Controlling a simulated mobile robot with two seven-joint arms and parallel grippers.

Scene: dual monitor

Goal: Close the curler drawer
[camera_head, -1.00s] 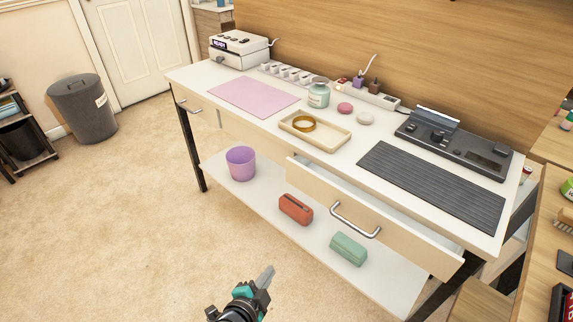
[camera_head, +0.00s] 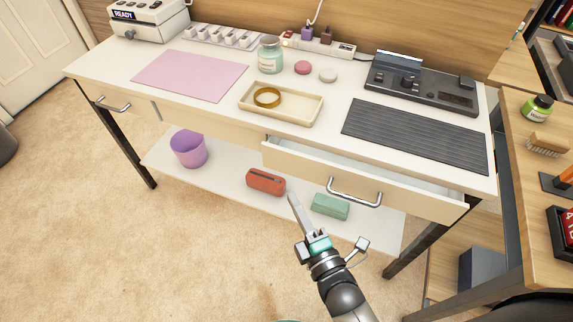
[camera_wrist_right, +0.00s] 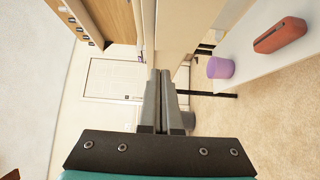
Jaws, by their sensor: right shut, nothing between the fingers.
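The open drawer (camera_head: 315,172) sticks out from the front of the white desk on its right half, with a silver bar handle (camera_head: 355,193) on its front panel. My right gripper (camera_head: 294,200) is shut and empty. In the head view it shows in front of the drawer, to the left of the handle, apart from the handle. In the right wrist view the closed fingers (camera_wrist_right: 160,90) point along the desk front, with a pale panel just beyond them. My left gripper is not in view. No label names the drawer as the curler drawer.
A purple bin (camera_head: 188,150), a red case (camera_head: 265,182) and a green case (camera_head: 330,207) sit on the lower shelf. A tray with a ring (camera_head: 305,112) and a black ribbed mat (camera_head: 415,135) lie on the desktop. A wooden table (camera_head: 530,190) stands at the right.

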